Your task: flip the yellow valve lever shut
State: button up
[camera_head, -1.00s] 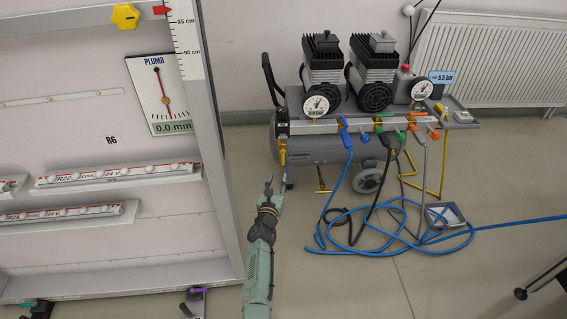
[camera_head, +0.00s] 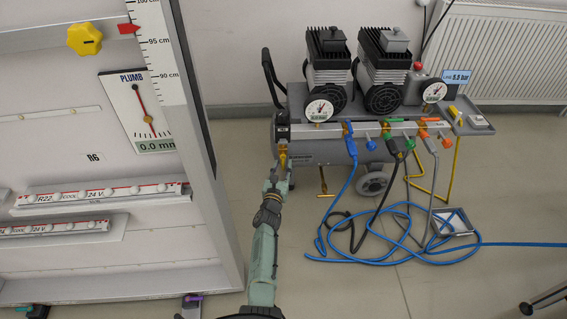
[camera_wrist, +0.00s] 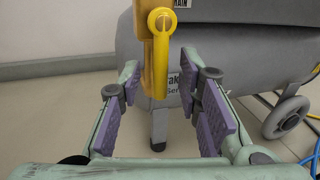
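The yellow valve lever (camera_wrist: 161,55) hangs straight down from its round pivot in the wrist view, in front of the grey compressor tank (camera_wrist: 225,50). In the head view the lever (camera_head: 283,156) shows at the left end of the compressor's manifold bar. My gripper (camera_wrist: 164,103) is open, with purple pads on both sides. The lever's lower end appears between the fingers in the picture, with gaps on either side; I cannot tell how deep it sits between them. In the head view my gripper (camera_head: 279,174) is just below the lever and partly covers its lower end.
A grey frame post (camera_head: 205,150) stands close to the left of my arm. Blue, green and orange fittings line the manifold bar (camera_head: 325,131) to the right. A blue hose (camera_head: 375,262) lies coiled on the floor right of my arm.

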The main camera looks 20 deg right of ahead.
jog(key=shift+c, duration=0.3)
grip_shut()
dwell(0.7)
